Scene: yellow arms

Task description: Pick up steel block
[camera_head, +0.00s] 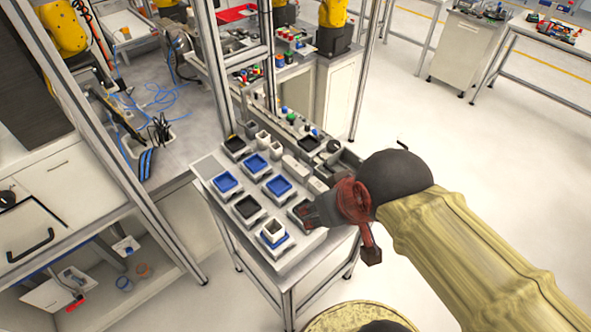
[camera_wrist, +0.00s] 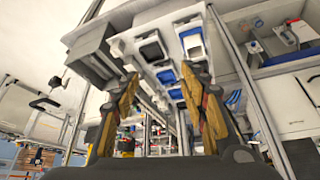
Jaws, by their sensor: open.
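Several small grey and pale blocks stand on the side table (camera_head: 208,166); I cannot tell for sure which is the steel block. A grey one (camera_head: 251,129) stands at the far end, with pale ones (camera_head: 275,151) beside it. My gripper (camera_head: 340,228) hangs over the right edge of the table, beside the trays. In the wrist view my gripper (camera_wrist: 160,82) has its two fingers spread with nothing held between them. A large grey box-shaped piece (camera_wrist: 92,52) shows left of the fingers there, apart from them.
Black trays (camera_head: 247,208) and blue-filled trays (camera_head: 278,186) cover the table, one carrying a white cup-like block (camera_head: 273,231). Upright metal posts (camera_head: 215,70) rise behind it. A workbench (camera_head: 170,185) with blue cables stands left.

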